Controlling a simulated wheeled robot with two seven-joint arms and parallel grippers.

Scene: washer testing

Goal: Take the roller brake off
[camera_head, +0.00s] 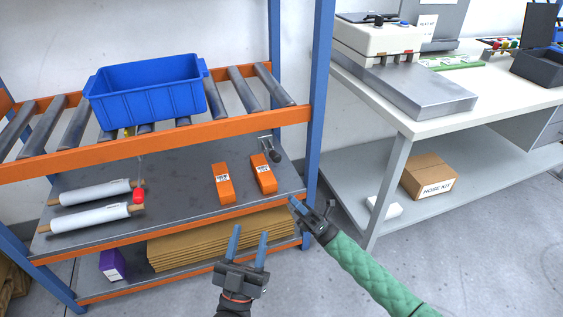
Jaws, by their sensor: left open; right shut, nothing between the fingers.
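A small metal lever with a black knob (274,155) sits at the orange front rail of the roller shelf, near its right end. It looks like the roller brake, but it is too small to make out its setting. A blue bin (150,100) stands on the rollers (247,90) to its left. My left gripper (249,234) is open and empty, low in front of the rack, its blue fingers pointing up. My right gripper (302,206), on the green-sleeved arm, is shut and empty by the rack's right post, below and right of the lever. Neither gripper touches the lever.
A red handle (139,196) hangs under the bin, near a yellow part. Two orange boxes (221,184) and two white rolls (90,218) lie on the middle shelf. The blue post (319,100) stands beside the white bench (430,122). Grey floor is clear in front.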

